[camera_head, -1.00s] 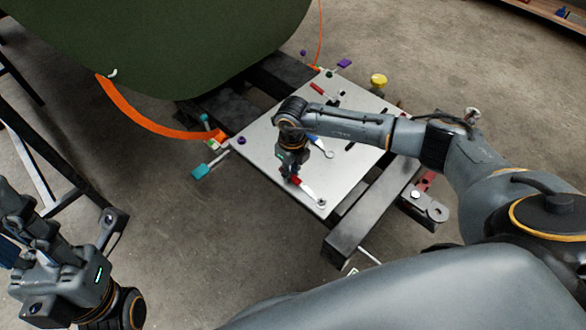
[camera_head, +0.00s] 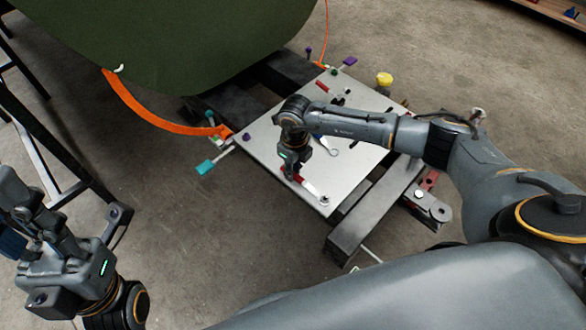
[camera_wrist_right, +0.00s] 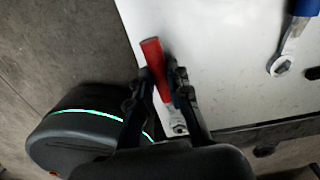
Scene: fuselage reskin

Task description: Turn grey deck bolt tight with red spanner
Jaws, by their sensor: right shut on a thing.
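The red spanner (camera_head: 310,187) lies low over the near corner of the pale deck plate (camera_head: 262,150). My right gripper (camera_head: 295,174) points down and is shut on its red handle, which also shows in the right wrist view (camera_wrist_right: 153,58). The spanner's metal end reaches the grey deck bolt (camera_head: 324,200) near the plate's corner. In the right wrist view this end (camera_wrist_right: 179,128) is partly hidden by my fingers, so I cannot tell how fully it seats on the bolt. My left gripper (camera_head: 70,214) is open and empty, off the plate at the lower left.
A blue-handled spanner (camera_head: 332,150) lies on the plate beside my right gripper. A red-handled tool (camera_head: 323,88) lies towards the back. A yellow knob (camera_head: 384,79) stands behind the plate. A dark frame beam (camera_head: 350,235) runs along the near side. The green fuselage (camera_head: 160,40) rises behind.

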